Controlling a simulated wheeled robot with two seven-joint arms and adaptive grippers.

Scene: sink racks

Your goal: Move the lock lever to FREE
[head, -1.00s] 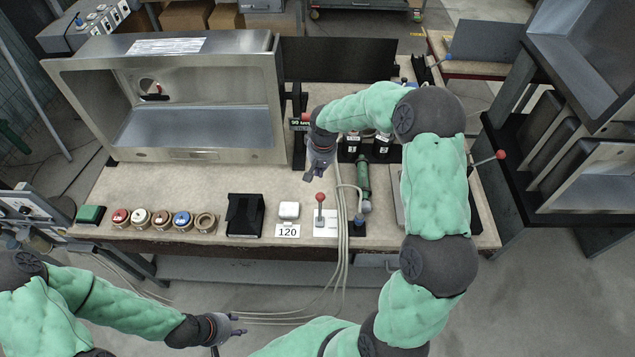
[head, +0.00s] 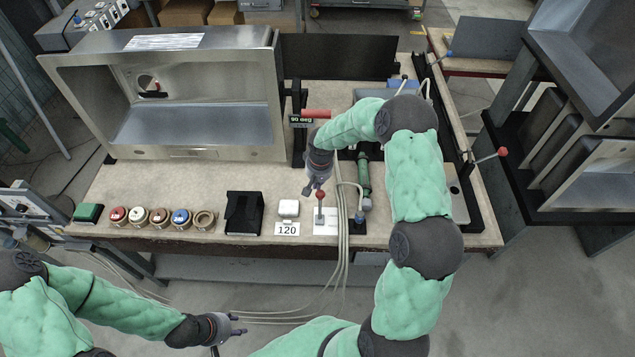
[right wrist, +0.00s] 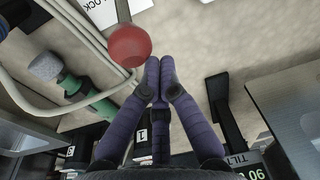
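The lock lever (head: 320,208) is a thin upright stem with a red ball knob on a white plate near the bench's front edge. In the right wrist view the red knob (right wrist: 130,46) is large, beside a card (right wrist: 92,10) lettered "LOCK"; other wording is cut off. My right gripper (head: 316,190) hangs just behind and above the knob. In the right wrist view its fingertips (right wrist: 160,62) are together, with nothing between them, close beside the knob; contact cannot be told. My left gripper (head: 238,325) is spread and empty, in front of the bench.
A metal chamber (head: 190,150) stands behind.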

